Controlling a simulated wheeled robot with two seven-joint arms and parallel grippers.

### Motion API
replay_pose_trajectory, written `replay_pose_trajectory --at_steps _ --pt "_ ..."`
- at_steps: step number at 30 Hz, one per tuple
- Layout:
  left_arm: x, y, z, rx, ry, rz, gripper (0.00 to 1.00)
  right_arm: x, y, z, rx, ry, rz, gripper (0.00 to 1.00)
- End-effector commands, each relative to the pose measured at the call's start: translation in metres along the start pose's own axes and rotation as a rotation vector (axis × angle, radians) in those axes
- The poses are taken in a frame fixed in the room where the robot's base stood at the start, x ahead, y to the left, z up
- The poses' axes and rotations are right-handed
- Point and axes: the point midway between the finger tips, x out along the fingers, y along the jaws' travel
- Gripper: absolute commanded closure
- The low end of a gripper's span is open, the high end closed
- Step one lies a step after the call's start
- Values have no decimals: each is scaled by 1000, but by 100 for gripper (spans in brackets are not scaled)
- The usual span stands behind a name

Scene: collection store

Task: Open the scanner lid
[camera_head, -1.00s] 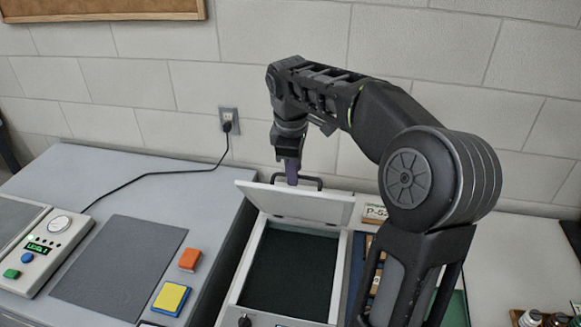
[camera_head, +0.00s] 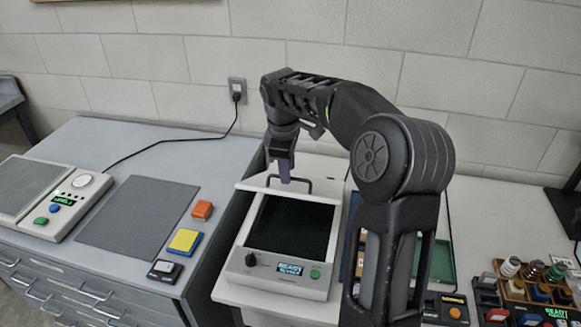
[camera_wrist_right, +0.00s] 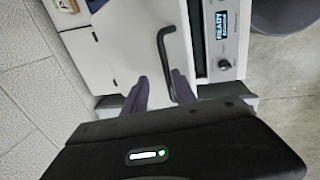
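The white scanner (camera_head: 275,278) stands on the light bench with its dark bed (camera_head: 292,228) uncovered. Its lid (camera_head: 265,188) is raised at the back and shows as a thin, foreshortened strip. The dark lid handle (camera_head: 308,183) stands up at the lid's edge. My right gripper (camera_head: 285,181) reaches down to the handle from above. In the right wrist view, the purple-grey fingers (camera_wrist_right: 160,90) are apart, with the handle (camera_wrist_right: 162,55) beside or between them; firm contact is not clear. The lit display (camera_wrist_right: 221,25) reads READY. My left gripper is out of view.
A grey cabinet (camera_head: 235,160) on the left carries a device with buttons (camera_head: 62,200), a dark mat (camera_head: 140,215), and orange (camera_head: 202,209) and yellow-blue (camera_head: 185,241) blocks. A wooden rack of bottles (camera_head: 535,285) stands far right. My right arm hides things right of the scanner.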

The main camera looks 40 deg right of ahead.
Motion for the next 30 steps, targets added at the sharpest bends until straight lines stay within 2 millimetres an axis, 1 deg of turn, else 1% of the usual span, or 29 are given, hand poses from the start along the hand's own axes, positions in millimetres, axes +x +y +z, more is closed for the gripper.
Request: replay_pose_trajectory --at_steps 8,11,22,30 --pt "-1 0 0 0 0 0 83 -1 1 0 0 2 2 69" --pt "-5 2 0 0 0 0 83 -5 2 0 0 2 2 69" --pt "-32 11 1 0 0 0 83 -28 16 0 0 1 0 69" --pt "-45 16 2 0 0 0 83 -44 27 0 0 0 -1 69"
